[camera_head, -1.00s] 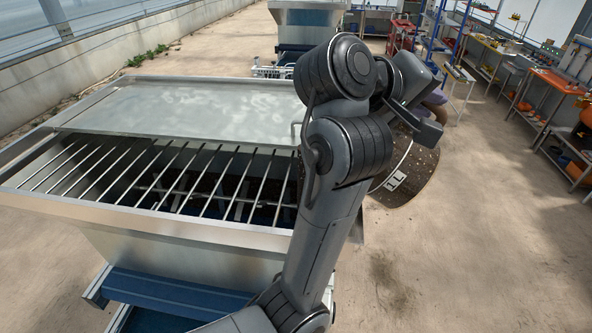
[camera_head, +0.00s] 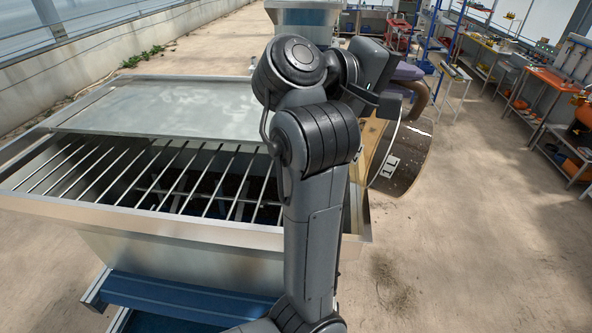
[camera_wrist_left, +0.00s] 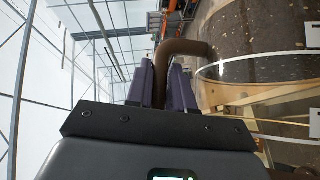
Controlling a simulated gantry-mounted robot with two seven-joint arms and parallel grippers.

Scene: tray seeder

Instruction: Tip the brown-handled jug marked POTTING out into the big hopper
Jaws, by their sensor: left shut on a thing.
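The jug (camera_head: 408,158) is clear, with dark speckled contents and a white 1L label. It is tilted beside the right end of the big hopper (camera_head: 180,262), partly behind my left arm. Its brown handle (camera_wrist_left: 185,46) is between the purple fingers of my left gripper (camera_wrist_left: 163,85), which is shut on it. The jug also shows in the left wrist view (camera_wrist_left: 265,45), with dark contents above and a clear part below. I cannot see the POTTING mark or any pouring. My right gripper is out of view.
Metal bars (camera_head: 130,175) cross the hopper's open front part, and a flat metal cover (camera_head: 180,108) lies over its back. Another hopper (camera_head: 305,18) stands behind. Benches (camera_head: 545,80) line the right. The floor right of the hopper is largely clear.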

